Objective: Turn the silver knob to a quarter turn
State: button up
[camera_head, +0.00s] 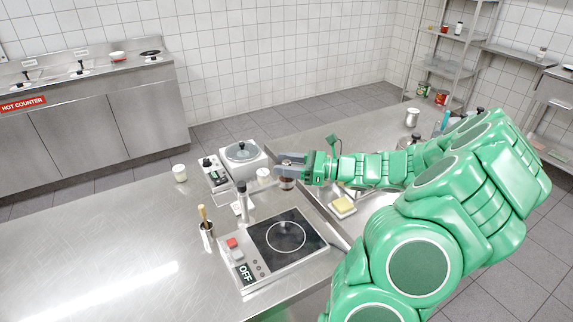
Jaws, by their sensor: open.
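A white-and-steel appliance with a round lid (243,151) stands on the steel worktop. Its control panel (215,174) faces left and carries small knobs and dark fittings. They are too small to tell which is the silver knob or how it is turned. My gripper (279,166) is open and points left, just right of the appliance. It is apart from the control panel, and I see nothing between its fingers. A brown-filled jar (287,183) stands under or beside the gripper; I cannot tell whether they touch.
A hob (285,237) with an OFF display, red button and small knobs lies in front. A utensil holder (207,231), a bottle-like dispenser (242,203) and a white jar (180,173) stand nearby. A yellow sponge (343,205) lies near my arm. The left worktop is clear.

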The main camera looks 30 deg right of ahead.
jog(key=c, duration=0.9)
jog(key=shift+m+t+h, duration=2.1)
jog(key=shift+m+h, duration=0.1)
jog(key=shift+h, duration=0.5)
jog(key=shift+d, duration=0.1)
jog(key=o, duration=0.9)
